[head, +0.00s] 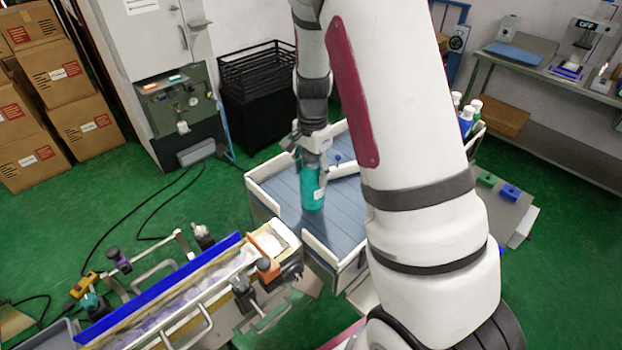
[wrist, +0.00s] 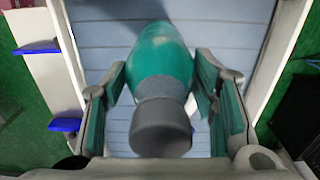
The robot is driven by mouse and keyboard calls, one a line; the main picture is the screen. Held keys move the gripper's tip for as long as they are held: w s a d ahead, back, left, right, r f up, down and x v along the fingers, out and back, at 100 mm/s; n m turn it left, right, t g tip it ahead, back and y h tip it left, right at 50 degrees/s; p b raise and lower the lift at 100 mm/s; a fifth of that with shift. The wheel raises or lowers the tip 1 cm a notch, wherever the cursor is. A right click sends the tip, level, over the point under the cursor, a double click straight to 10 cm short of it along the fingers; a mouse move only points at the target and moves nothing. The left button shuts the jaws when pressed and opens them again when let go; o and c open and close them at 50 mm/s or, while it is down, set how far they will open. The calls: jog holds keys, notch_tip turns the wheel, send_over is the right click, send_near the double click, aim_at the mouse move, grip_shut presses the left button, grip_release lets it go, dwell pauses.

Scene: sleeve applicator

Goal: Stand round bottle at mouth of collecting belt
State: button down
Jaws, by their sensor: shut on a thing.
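A teal round bottle (head: 311,188) with a white label stands upright over the grey slatted belt (head: 278,188) with white side rails. Whether its base touches the belt is unclear. My gripper (head: 312,160) is shut on the bottle near its top, coming from above. In the wrist view the bottle (wrist: 163,62) shows its grey cap toward the camera, between the two teal-padded fingers of my gripper (wrist: 164,95). The belt's slats (wrist: 92,35) run below it, with white rails at both sides. My arm hides the right part of the belt in the head view.
A conveyor with a blue rail (head: 165,287) and clamps stands at the front left. Blue and white bottles (head: 466,120) stand behind my arm at the right. A black crate (head: 258,75) and grey cabinet (head: 175,105) stand behind. The belt's left part is clear.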

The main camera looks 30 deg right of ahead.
aim_at(312, 196)
jog(key=shift+w+a, duration=0.1)
jog(key=shift+w, duration=0.15)
jog(key=shift+f, duration=0.2)
jog(key=shift+f+p, duration=0.45)
jog(key=shift+f, duration=1.25)
jog(key=c, duration=0.6)
grip_release()
jog(key=shift+c, duration=0.2)
